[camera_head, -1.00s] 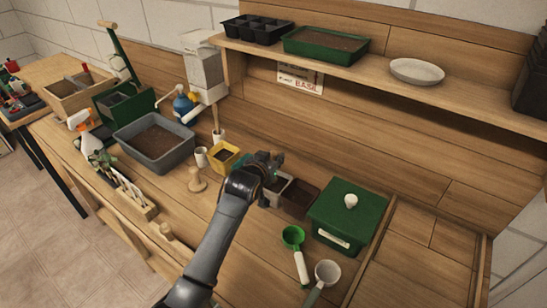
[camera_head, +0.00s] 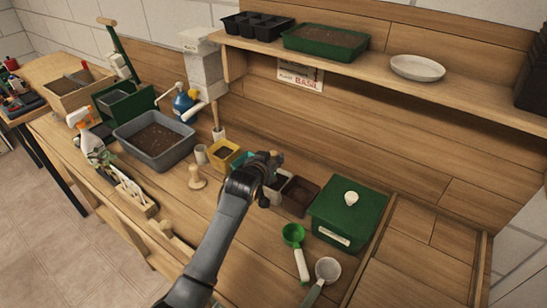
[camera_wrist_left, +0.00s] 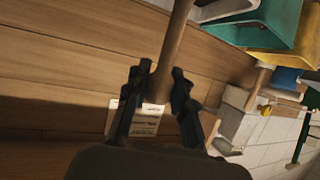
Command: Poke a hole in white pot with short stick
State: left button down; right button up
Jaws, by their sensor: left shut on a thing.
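The white pot (camera_head: 275,192) stands on the bench between the teal pot (camera_head: 240,159) and the brown pot (camera_head: 299,194). My left gripper (camera_head: 268,162) is above the white pot in the head view, and my arm hides part of it. In the left wrist view, my left gripper (camera_wrist_left: 162,85) is shut on a wooden stick (camera_wrist_left: 175,40), which runs between the fingers to the top edge. The stick's far end is out of that view. Whether it touches soil cannot be told. A pale pot (camera_wrist_left: 224,9) shows at the top edge there. My right gripper is not in view.
The yellow pot (camera_head: 221,153) is left of the teal pot. A green box (camera_head: 345,215) stands right of the brown pot. The shelf (camera_head: 380,71) overhangs behind.

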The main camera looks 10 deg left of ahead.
pick_arm(q)
jog(key=shift+f, duration=0.55)
jog(key=shift+f+b, duration=0.7)
jog(key=shift+f, duration=0.4)
dwell(1.0)
jog(key=shift+r, duration=0.1)
notch_tip(320, 180, up, 12)
jog(key=p, duration=1.1)
